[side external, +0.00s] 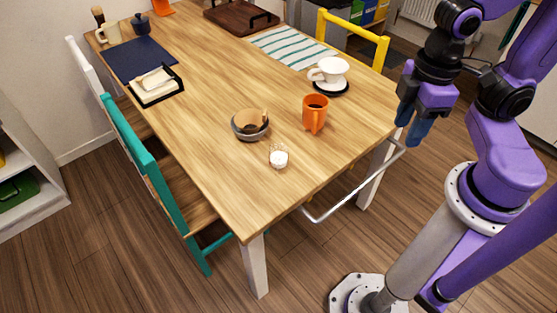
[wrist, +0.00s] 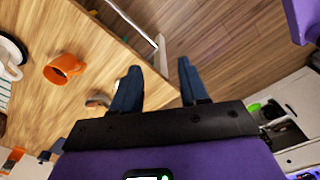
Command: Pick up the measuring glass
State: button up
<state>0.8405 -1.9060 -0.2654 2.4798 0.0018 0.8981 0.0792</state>
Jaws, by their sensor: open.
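The likely measuring glass (side external: 279,157) is a small clear glass with white contents, standing upright near the table's front corner in the side view. My gripper (side external: 411,122) is off the table's right edge, apart from the glass and empty. In the wrist view my gripper (wrist: 158,70) shows two blue fingers spread apart, over the table edge and floor.
An orange mug (side external: 315,113) and a grey bowl (side external: 250,134) with something inside stand near the glass. A white cup (side external: 331,70) sits on a dark saucer (side external: 331,90). The front corner tabletop is clear.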

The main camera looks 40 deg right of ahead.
jog(key=w+a+f+m, duration=0.2)
jog(key=w+a+m, duration=0.2)
jog(key=w+m, duration=0.25)
jog(key=w+a+f+m, duration=0.2)
jog(key=w+a+m, duration=0.2)
jog(key=w+m, duration=0.3)
jog(key=m, duration=0.9)
send_over(277, 167)
notch_tip(277, 167, down, 7)
notch_tip(277, 167, down, 11)
jog(key=shift+s+d+r, duration=0.1)
jog(key=shift+d, duration=0.05)
jog(key=shift+f, duration=2.65)
grip_shut()
